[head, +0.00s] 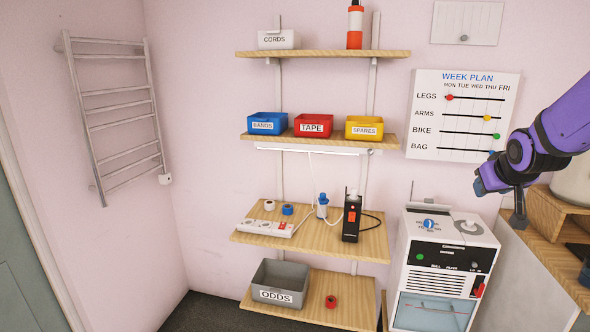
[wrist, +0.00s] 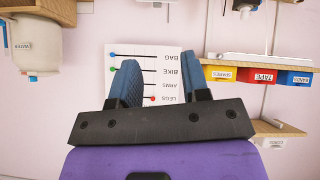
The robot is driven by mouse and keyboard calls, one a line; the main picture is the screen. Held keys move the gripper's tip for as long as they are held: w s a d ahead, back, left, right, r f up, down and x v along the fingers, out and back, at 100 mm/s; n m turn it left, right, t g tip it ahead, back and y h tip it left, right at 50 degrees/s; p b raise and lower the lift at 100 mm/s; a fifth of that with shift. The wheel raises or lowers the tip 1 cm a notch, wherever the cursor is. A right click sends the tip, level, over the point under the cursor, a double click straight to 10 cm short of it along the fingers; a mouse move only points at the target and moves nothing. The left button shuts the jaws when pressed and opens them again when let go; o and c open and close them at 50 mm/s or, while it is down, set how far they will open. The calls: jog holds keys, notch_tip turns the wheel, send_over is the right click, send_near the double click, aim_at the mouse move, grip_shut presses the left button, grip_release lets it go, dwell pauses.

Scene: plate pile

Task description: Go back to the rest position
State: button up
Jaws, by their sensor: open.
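My gripper (head: 497,200) is at the right of the head view, at the end of my purple arm, in front of the wall and above the white machine. In the wrist view my gripper (wrist: 160,75) shows two blue fingers spread apart with nothing between them. The fingers are open and empty, and the wrist picture is upside down. The week plan board (head: 465,145) hangs on the wall left of my gripper, and it also shows behind the fingers in the wrist view (wrist: 150,53).
Wall shelves carry blue (head: 268,122), red (head: 313,125) and yellow (head: 364,127) bins. A grey ODDS bin (head: 277,284) sits on the lowest shelf. The white machine (head: 446,262) stands below my gripper. A wooden counter (head: 550,235) is at the right. A towel rail (head: 115,110) hangs at the left.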

jog(key=s+a+r+g+y, duration=0.1)
jog(key=s+a, duration=0.3)
jog(key=s, duration=0.5)
jog(key=s+a+r+g, duration=0.1)
jog(key=s+a+r, duration=0.2)
jog(key=s, duration=0.6)
jog(key=s+a+r+g+y, duration=0.1)
jog(key=s+a+r, duration=0.1)
jog(key=s+a, duration=0.4)
jog(key=s, duration=0.4)
jog(key=shift+a+g+y, duration=0.25)
jog(key=shift+g+y, duration=0.05)
dwell(1.0)
